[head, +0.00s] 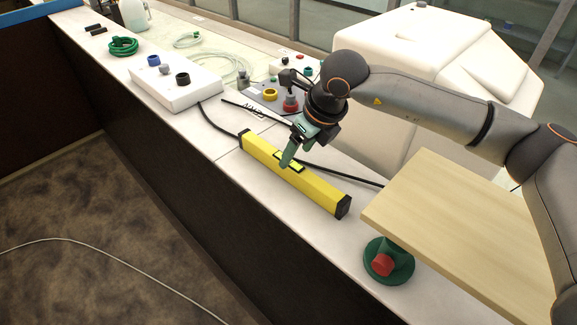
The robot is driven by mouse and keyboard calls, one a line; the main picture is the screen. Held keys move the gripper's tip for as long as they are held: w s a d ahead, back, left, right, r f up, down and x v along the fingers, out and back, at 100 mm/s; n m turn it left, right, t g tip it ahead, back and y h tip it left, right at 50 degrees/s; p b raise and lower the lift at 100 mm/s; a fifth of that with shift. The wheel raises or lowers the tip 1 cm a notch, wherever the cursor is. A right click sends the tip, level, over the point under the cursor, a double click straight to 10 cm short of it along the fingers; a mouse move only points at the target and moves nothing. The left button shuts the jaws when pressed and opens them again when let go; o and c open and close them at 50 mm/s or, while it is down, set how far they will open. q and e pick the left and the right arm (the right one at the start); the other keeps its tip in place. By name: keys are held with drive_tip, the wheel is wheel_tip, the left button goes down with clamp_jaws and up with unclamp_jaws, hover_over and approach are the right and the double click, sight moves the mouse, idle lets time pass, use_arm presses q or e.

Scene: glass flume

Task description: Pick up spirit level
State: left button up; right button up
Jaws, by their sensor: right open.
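The spirit level (318,190) is a long yellow bar with black end caps and a dark-framed vial window near its middle. It lies on the white counter, slanting from upper left to lower right. My right gripper (291,158) is over the middle of the level, its green fingers pointing down at the vial window. The gripper is open. Whether the fingertips touch the level I cannot tell. My left gripper is not in the picture.
A white box with knobs (178,83) and a grey panel with coloured knobs (270,95) stand farther back. A black cable runs behind the level. A wooden board (470,225) and a green fitting with a red knob (388,262) are at right. The counter (190,134) drops off along its left edge.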

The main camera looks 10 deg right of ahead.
sight(288, 169)
drive_tip(key=shift+a+p+x, duration=0.15)
drive_tip(key=shift+p+x, duration=0.2)
drive_tip(key=shift+x, duration=1)
drive_tip(key=shift+a+p+x, duration=0.15)
drive_tip(key=shift+p+x, duration=0.15)
drive_tip(key=shift+x, duration=1)
drive_tip(key=shift+s, duration=0.1)
clamp_jaws()
drive_tip(key=shift+r, duration=0.1)
